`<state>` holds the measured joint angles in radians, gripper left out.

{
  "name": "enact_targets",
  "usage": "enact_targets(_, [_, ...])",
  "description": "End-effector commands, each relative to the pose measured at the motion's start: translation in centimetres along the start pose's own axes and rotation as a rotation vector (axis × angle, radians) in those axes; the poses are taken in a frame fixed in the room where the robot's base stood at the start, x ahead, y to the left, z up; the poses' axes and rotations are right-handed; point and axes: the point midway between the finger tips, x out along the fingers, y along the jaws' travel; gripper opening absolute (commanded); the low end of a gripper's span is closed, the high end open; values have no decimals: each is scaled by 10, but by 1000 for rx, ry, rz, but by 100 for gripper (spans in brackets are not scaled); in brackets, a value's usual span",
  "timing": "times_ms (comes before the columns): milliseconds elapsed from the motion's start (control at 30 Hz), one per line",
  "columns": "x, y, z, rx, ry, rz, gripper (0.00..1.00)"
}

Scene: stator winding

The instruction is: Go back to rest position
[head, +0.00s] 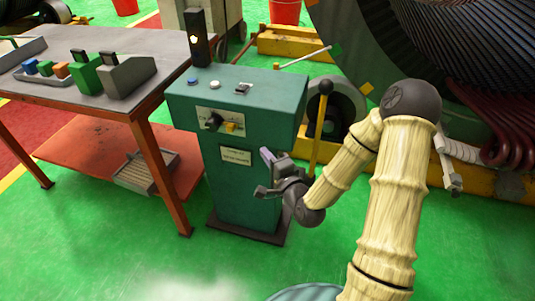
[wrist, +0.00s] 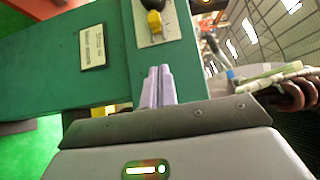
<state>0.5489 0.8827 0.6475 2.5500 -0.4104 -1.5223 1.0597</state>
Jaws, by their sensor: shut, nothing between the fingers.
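My gripper (head: 267,156) is in front of the green control cabinet (head: 235,105) in the head view, at the end of my bent arm in its tan sleeve. In the wrist view, the gripper's two pale fingers (wrist: 158,70) lie together with nothing between them. They point up toward the cabinet's face, below a yellow switch (wrist: 154,22) and to the right of a label plate (wrist: 93,46). I cannot tell the exact gap between fingertips and cabinet.
A table (head: 130,47) with coloured blocks stands left of the cabinet. An upright yellow lever (head: 318,125) stands right of the gripper, close to my forearm. The large stator (head: 450,50) fills the right side. Green floor (head: 100,240) is clear at the front left.

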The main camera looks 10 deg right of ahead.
Motion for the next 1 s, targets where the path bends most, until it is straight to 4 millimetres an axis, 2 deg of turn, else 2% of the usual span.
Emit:
enact_targets(633, [-3, 3, 3, -33, -13, 26, 0])
enact_targets(833, [-5, 23, 12, -265, -91, 210, 0])
enact_targets(1000, [-20, 43, 9, -534, -181, 436, 0])
